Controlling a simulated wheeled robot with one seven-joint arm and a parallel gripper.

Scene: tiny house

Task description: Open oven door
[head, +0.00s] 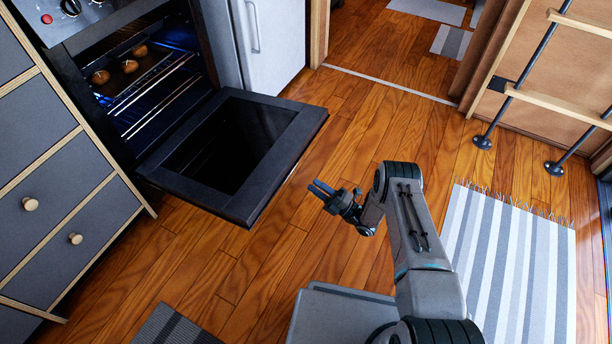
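The oven (128,35) stands at the upper left with its dark door (312,122) swung down, lying about level and hinged at the bottom of the opening. The inside shows wire racks and several round brown items (130,66) on a tray. My gripper (321,189) is to the right of the door's outer edge, apart from it, its fingers pointing left toward the door. The fingers are small in this view, and whether they are open or shut is unclear. I see nothing held in them.
Grey drawers (55,200) with round wooden knobs stand left of the oven. A white fridge (275,45) stands right of it. A striped rug (515,270) lies at the right, below a ladder (540,95). Bare wooden floor (390,125) lies between door and ladder.

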